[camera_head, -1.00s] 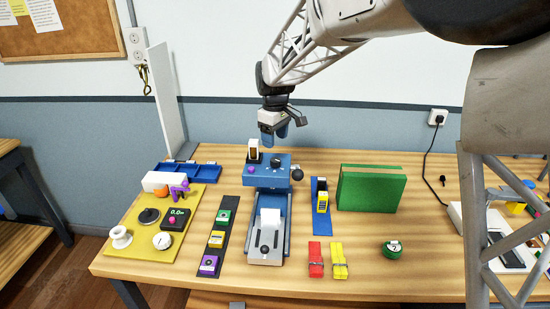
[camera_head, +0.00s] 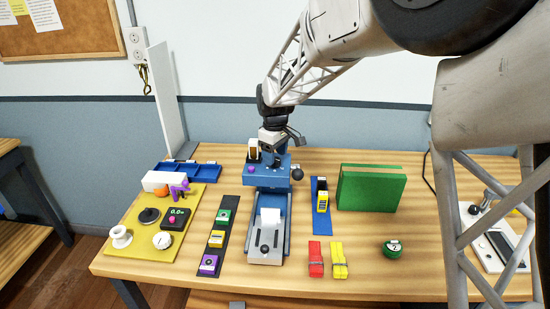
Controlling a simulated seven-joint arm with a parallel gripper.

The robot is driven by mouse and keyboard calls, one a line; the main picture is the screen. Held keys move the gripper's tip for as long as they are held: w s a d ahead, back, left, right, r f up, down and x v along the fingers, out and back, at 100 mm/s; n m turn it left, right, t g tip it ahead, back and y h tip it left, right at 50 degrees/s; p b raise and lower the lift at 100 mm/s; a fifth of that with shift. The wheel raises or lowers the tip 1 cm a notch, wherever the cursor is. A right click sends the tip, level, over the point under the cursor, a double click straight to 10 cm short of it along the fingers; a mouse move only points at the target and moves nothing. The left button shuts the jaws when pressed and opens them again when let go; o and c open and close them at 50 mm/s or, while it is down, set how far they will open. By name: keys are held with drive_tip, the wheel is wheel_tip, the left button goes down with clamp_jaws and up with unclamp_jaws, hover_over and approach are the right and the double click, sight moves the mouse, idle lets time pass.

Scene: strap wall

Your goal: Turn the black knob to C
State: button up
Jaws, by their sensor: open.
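A blue machine (camera_head: 262,179) stands mid-table, with a grey bed and white sheet in front. The dark knob on the machine's top face is now hidden behind my gripper. I cannot tell whether the fingers are around it or touching it. A black ball-shaped knob (camera_head: 297,174) sticks out on the machine's right side. A flat black disc (camera_head: 149,215) lies on the yellow board. No letter C is readable.
A dark post with a wooden-coloured face (camera_head: 253,150) stands close left of my gripper. A purple button (camera_head: 252,169) is on the machine. A green box (camera_head: 370,188) stands to the right, and a blue tray (camera_head: 188,172) to the left.

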drive_tip(key=shift+f, duration=0.85)
drive_tip(key=c, duration=0.9)
drive_tip(key=shift+m, duration=0.7)
drive_tip(key=o, duration=0.9)
drive_tip(key=shift+r, duration=0.1)
